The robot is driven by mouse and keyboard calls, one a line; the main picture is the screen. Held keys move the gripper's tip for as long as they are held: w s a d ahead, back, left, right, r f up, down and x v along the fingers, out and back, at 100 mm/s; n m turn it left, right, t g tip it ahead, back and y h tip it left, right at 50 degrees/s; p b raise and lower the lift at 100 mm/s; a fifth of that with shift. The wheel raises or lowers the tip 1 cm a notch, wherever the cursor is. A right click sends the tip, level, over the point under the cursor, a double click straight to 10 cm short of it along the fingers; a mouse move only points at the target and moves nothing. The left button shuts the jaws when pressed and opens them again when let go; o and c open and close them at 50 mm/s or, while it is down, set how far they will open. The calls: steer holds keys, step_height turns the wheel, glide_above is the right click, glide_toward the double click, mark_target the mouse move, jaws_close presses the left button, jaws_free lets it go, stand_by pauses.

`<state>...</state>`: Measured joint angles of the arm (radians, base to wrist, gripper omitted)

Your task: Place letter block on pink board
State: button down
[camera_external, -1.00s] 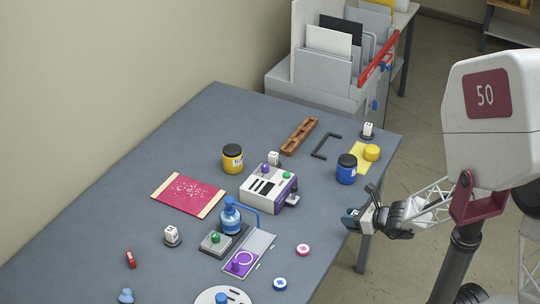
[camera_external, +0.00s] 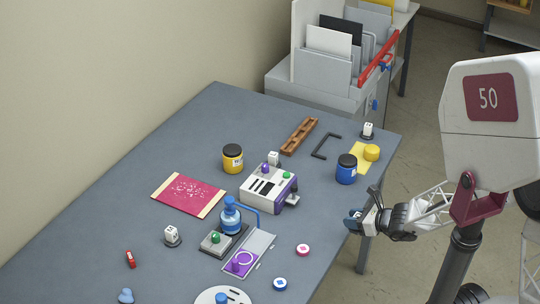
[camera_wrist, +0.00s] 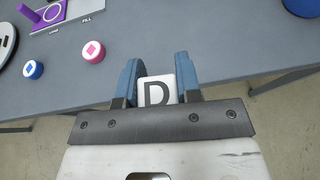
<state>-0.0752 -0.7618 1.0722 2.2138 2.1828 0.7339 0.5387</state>
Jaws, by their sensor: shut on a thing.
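My gripper (camera_external: 354,219) is at the right edge of the table, beyond its front-right side. In the wrist view, its two blue fingers (camera_wrist: 156,78) are shut on a white letter block (camera_wrist: 157,91) with a dark letter D facing the camera. The held block is too small to make out clearly in the external view. The pink board (camera_external: 185,192), a crimson sheet with cream end strips and pale specks in its middle, lies flat on the left part of the table, far from my gripper.
A white-and-purple machine (camera_external: 268,190), a blue bottle (camera_external: 231,217) and a purple-and-grey tray (camera_external: 252,252) stand between my gripper and the board. Yellow (camera_external: 232,158) and blue (camera_external: 346,169) jars stand farther back. Another white block (camera_external: 171,234) sits near the board.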

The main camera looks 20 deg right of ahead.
steer(key=w+a+r+n+g+y, duration=0.25)
steer(key=w+a+r, duration=0.35)
steer(key=w+a, duration=0.45)
steer(key=n+g+y, duration=0.2)
steer(key=n+g, duration=0.5)
steer(key=g, duration=0.1)
glide_above(182, 195)
stand_by(0.5)
steer(key=shift+f, duration=3.1)
steer(key=shift+f, duration=0.1)
steer(key=shift+f, duration=1.75)
steer(key=shift+f, duration=0.15)
